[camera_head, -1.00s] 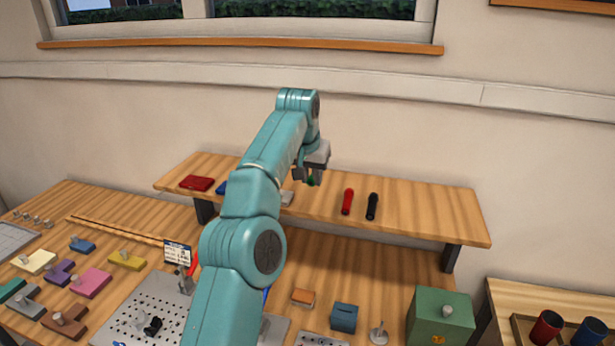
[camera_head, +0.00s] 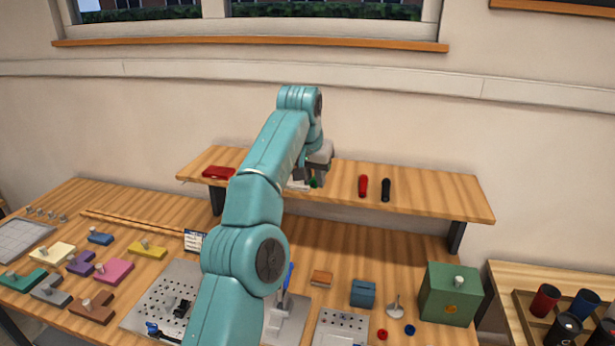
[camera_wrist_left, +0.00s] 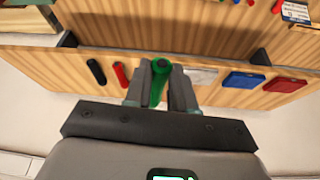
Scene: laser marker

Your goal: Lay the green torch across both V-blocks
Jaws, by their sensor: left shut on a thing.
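My left gripper (camera_head: 313,182) is shut on the green torch (camera_wrist_left: 160,80), which stands out between the two fingers in the left wrist view. In the head view only a small green bit of the torch shows (camera_head: 314,183), at the wooden shelf (camera_head: 440,197). I cannot tell whether the torch touches the shelf. A pale grey item (camera_wrist_left: 200,76) lies on the shelf beside the gripper, partly hidden by a finger. I cannot make out the two V-blocks for certain. My right gripper is not in view.
On the shelf lie a red torch (camera_head: 363,186), a black torch (camera_head: 386,190), a red case (camera_head: 218,172) and a blue case (camera_wrist_left: 243,79). The bench below holds a green box (camera_head: 450,293), a blue block (camera_head: 363,293) and coloured pieces at left. My arm hides the bench's middle.

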